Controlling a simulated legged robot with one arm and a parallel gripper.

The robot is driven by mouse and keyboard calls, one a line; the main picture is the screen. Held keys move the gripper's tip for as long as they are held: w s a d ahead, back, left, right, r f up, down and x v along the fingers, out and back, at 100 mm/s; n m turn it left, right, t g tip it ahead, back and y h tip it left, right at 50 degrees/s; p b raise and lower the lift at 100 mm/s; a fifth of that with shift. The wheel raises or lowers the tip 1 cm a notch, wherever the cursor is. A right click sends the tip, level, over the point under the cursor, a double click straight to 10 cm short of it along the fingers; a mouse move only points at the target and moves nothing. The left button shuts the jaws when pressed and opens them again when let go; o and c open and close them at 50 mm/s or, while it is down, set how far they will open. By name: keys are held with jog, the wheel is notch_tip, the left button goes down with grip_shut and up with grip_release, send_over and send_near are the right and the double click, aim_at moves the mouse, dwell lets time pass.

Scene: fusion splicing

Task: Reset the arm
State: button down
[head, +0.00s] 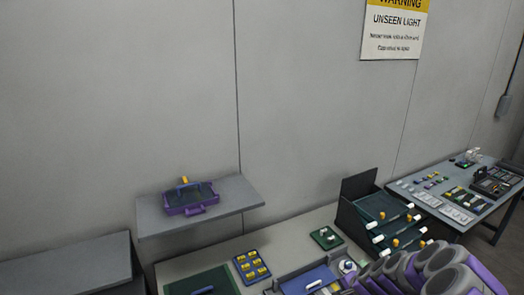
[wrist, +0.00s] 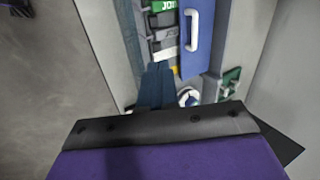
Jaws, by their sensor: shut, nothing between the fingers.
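My gripper (wrist: 158,68) shows in the wrist view as two dark blue fingers side by side, shut with nothing between them. Its fingertips point at the grey device on the bench, and the gap to it is hard to judge. The device has a blue lid (wrist: 197,40) with a white handle, and a green label beside it. In the head view the blue lid (head: 310,281) is at the bottom edge. My purple and grey arm fills the lower right there, and my gripper is not visible in that view.
A purple tray (head: 190,202) with a blue handle sits on a wall shelf (head: 238,193). A dark tiered rack (head: 355,215) with white and orange-capped items stands close to my arm. A mat with yellow pieces (head: 252,267) lies on the bench. A second table (head: 450,209) stands at right.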

jog(key=s+a+r+n+g+y, duration=0.1)
jog(key=s+a+r+n+g, duration=0.1)
jog(key=s+a+r+n, duration=0.5)
jog(key=s+a+r+n+g, duration=0.1)
jog(key=s+a+r, duration=0.4)
jog(key=a+r, duration=0.6)
jog(key=s+r+n+g+h+b, duration=0.1)
jog(key=s+r+n+g+h, duration=0.1)
jog(key=s, duration=1.2)
jog(key=s+r+n+g+h, duration=0.1)
jog(key=s+r, duration=0.3)
jog(key=s, duration=0.9)
jog(key=shift+s+d+n+g+h+b, duration=0.4)
jog(key=shift+n+g, duration=0.1)
jog(key=shift+n, duration=0.3)
